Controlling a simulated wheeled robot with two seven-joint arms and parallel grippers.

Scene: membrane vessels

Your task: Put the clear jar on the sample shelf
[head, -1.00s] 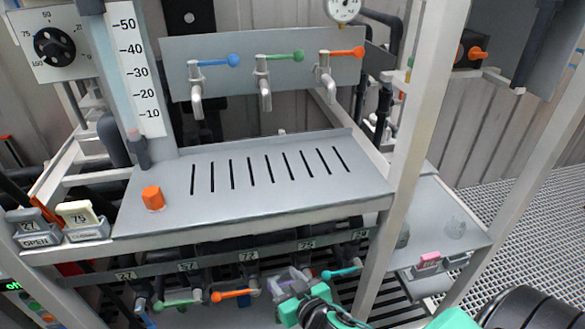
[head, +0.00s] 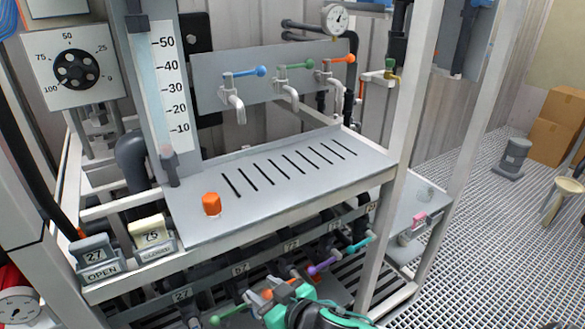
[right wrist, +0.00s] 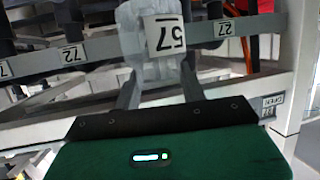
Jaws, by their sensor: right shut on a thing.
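My right gripper (head: 272,293) is at the bottom of the head view, below the front edge of the slotted grey shelf (head: 280,205). It is shut on a clear jar, a pale see-through block in the right wrist view (right wrist: 131,38). The jar is held in front of the rail of number tags, with tag 57 beside or behind it. In the head view the jar is small and partly hidden by the gripper. I cannot tell which surface is the sample shelf. My left gripper is not in view.
An orange knob (head: 211,204) stands on the slotted shelf, otherwise bare. Taps (head: 288,83) hang above it. Coloured valve handles (head: 322,266) stick out below. A white post (head: 405,130) separates a side shelf (head: 405,208) with a pink-topped item (head: 419,219) and a faint clear object (head: 426,193).

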